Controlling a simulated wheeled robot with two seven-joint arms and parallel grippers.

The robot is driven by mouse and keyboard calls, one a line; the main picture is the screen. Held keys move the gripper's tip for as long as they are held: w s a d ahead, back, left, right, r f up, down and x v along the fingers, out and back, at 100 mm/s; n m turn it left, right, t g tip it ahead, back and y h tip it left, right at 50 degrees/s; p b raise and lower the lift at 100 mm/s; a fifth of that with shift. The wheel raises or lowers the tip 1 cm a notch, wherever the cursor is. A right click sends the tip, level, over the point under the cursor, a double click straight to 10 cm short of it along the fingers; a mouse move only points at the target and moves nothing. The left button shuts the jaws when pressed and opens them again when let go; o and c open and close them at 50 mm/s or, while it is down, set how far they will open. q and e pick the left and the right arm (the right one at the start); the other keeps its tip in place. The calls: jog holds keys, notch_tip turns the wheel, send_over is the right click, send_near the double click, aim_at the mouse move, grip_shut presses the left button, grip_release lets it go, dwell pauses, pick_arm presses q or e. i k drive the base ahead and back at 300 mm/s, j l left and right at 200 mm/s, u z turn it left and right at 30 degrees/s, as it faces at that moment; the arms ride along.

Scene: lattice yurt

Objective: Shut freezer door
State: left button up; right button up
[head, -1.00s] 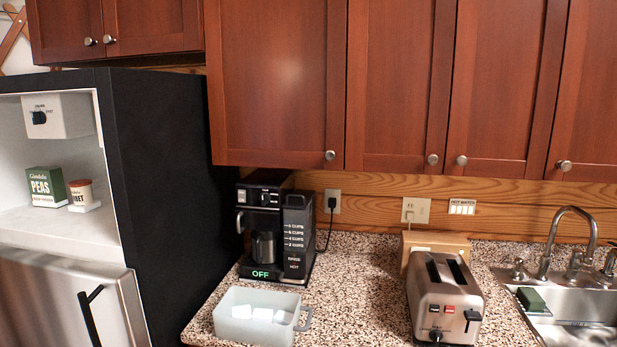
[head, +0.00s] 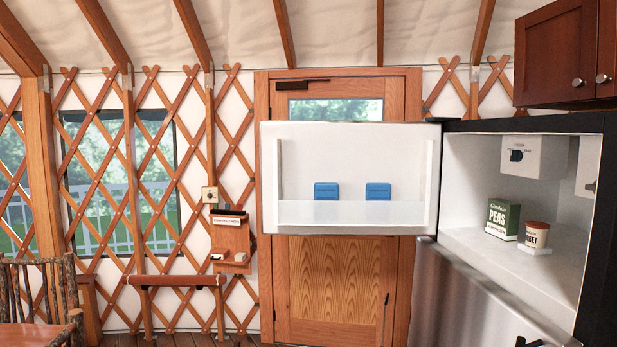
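The freezer door (head: 350,160) stands wide open, swung out to the left of the freezer compartment (head: 465,185). I see its white inner side, with two blue packs (head: 326,191) on its clear-fronted shelf. The compartment holds a green box of peas (head: 502,219) and a small tub with a red lid (head: 537,234). A control box with a dark knob (head: 534,157) is at the top inside. Neither of my grippers can be made out in the head view.
The steel lower fridge door (head: 470,300) is below the compartment. A wooden entry door (head: 335,290) stands behind the freezer door. A log chair (head: 40,285), a bench (head: 175,281) and lattice wall are at left. Wooden cupboards (head: 565,55) hang at upper right.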

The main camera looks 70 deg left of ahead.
aim_at(295, 156)
jog(key=j+u, duration=0.4)
jog(key=i+j+u, duration=0.1)
jog(key=j+u, duration=0.25)
jog(key=i+j+u, duration=0.15)
jog(key=j+u, duration=0.25)
jog(key=i+j+u, duration=0.15)
jog(key=u, duration=0.2)
jog(key=i+j+u, duration=0.7)
jog(key=u, duration=0.2)
jog(key=i+j+u, duration=0.15)
jog(key=i+u, duration=0.25)
jog(key=i+j+z, duration=0.1)
jog(key=i+z, duration=0.3)
jog(key=i+j+z, duration=0.25)
jog(key=i+z, duration=0.2)
jog(key=i+j+z, duration=0.55)
jog(key=z, duration=0.25)
jog(key=i+j+z, duration=0.1)
jog(key=j+z, duration=0.15)
jog(key=z, duration=0.15)
jog(key=i+j+z, duration=0.1)
jog(key=j+z, duration=0.15)
jog(key=z, duration=0.15)
jog(key=j+z, duration=0.6)
jog(key=z, duration=0.2)
jog(key=j+z, duration=0.45)
jog(key=j, duration=0.3)
jog(key=k, duration=0.05)
